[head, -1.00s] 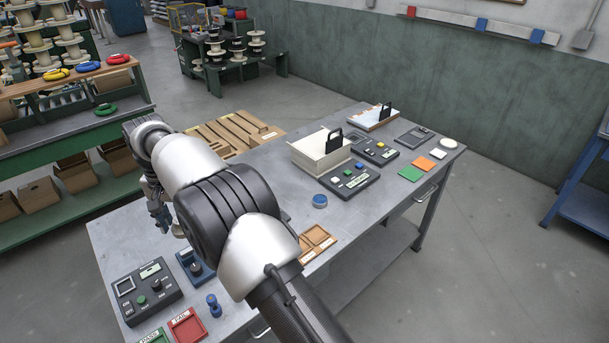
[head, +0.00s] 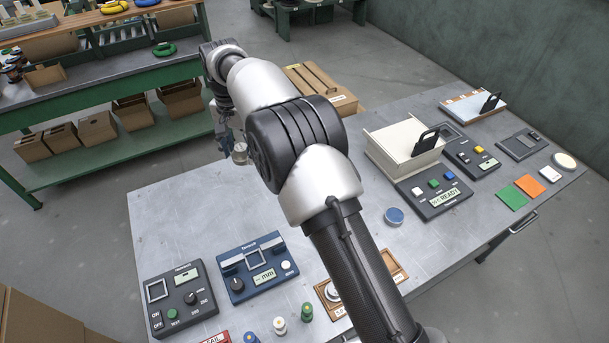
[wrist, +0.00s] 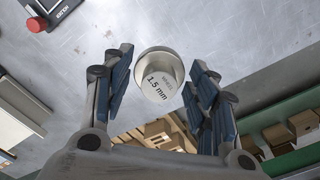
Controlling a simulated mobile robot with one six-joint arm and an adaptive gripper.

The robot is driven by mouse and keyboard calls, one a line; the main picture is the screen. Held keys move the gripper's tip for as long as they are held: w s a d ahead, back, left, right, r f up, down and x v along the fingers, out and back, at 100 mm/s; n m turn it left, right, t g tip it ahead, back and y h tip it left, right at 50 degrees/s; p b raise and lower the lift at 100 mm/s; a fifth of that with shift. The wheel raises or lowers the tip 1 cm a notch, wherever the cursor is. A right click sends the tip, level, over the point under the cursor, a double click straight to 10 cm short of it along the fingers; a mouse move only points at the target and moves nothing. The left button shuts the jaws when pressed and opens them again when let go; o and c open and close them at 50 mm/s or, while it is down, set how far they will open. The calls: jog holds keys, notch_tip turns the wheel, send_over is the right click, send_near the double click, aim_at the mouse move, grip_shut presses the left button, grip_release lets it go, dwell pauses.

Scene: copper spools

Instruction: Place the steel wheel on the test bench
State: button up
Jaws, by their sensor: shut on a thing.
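The steel wheel (wrist: 163,88), a silvery round piece with a flange and a "1.5 mm" label, is between the blue-padded fingers of my gripper (wrist: 162,62) in the wrist view. My gripper is shut on it. In the head view my gripper (head: 226,138) hangs over the far left part of the test bench, with the small silvery wheel (head: 240,154) at its tip. The test bench (head: 175,225) is a grey metal table with a bare surface at left. The gap between wheel and bench top is hard to judge.
A grey test box (head: 181,298) and a blue gauge box (head: 252,266) stand at the bench's near left, beside several small pegs (head: 280,325). A cream box (head: 402,145), control panels and coloured pads fill the right. A green shelf (head: 105,165) stands beyond the left edge.

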aim_at(253, 203)
jog(key=shift+s+f, duration=0.15)
jog(key=shift+f, duration=0.1)
notch_tip(253, 203, down, 19)
jog(key=b, duration=0.5)
jog(key=shift+f, duration=0.2)
jog(key=shift+f+b, duration=0.2)
jog(key=shift+b, duration=0.1)
jog(key=o, duration=1.2)
jog(key=shift+r, duration=0.15)
notch_tip(253, 203, up, 12)
jog(key=p, duration=0.3)
jog(key=shift+p, duration=0.35)
